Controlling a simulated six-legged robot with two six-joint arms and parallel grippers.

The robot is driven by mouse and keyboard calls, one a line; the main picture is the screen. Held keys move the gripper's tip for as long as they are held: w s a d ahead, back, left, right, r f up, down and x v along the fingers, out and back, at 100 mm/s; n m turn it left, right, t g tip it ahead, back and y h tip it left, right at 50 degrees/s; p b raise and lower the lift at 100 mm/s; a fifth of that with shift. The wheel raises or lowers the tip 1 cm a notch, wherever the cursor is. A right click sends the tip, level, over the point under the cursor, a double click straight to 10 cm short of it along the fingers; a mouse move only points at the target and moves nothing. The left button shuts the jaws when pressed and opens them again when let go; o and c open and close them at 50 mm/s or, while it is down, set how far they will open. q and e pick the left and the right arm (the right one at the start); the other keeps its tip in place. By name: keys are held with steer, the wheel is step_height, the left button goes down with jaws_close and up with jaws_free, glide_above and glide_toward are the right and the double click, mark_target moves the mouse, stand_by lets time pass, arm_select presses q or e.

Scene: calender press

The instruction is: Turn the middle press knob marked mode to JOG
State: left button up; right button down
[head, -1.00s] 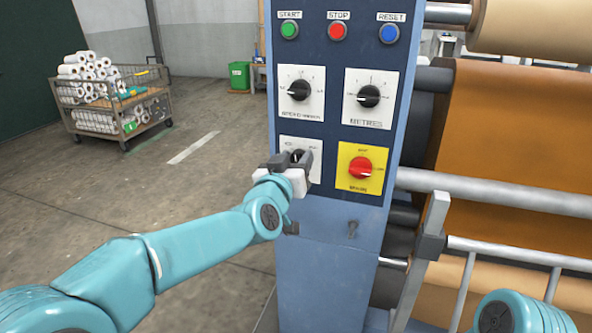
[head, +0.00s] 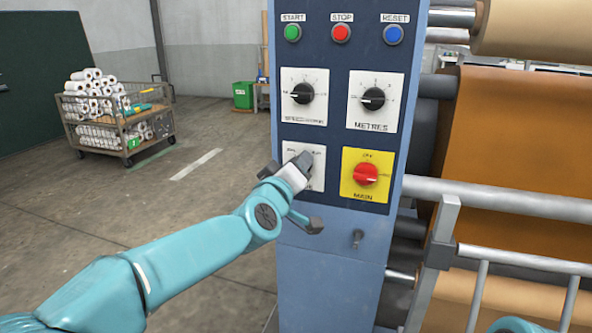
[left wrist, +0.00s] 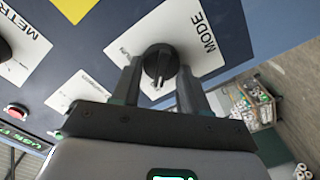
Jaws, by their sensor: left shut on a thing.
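The mode knob (left wrist: 160,62) is black and sits on a white plate marked MODE (left wrist: 206,35), with a small label that looks like RUN at one side. In the head view the plate (head: 290,152) is on the blue panel's lower left, and the gripper hides most of the knob. My left gripper (head: 300,163) is shut on the knob, one finger on each side in the left wrist view (left wrist: 160,85). Its jaws slant up to the right in the head view. I cannot tell exactly where the knob points. My right gripper is out of view.
Above the plate is a black knob (head: 303,92); a METRES knob (head: 373,98) is up and to the right. A red main switch (head: 366,174) on yellow is close at right. START, STOP and RESET buttons line the top.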

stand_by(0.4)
arm_select(q)
steer(key=o, duration=1)
steer(key=shift+o, duration=0.2)
steer(key=v, duration=1.6)
steer(key=shift+s, duration=0.2)
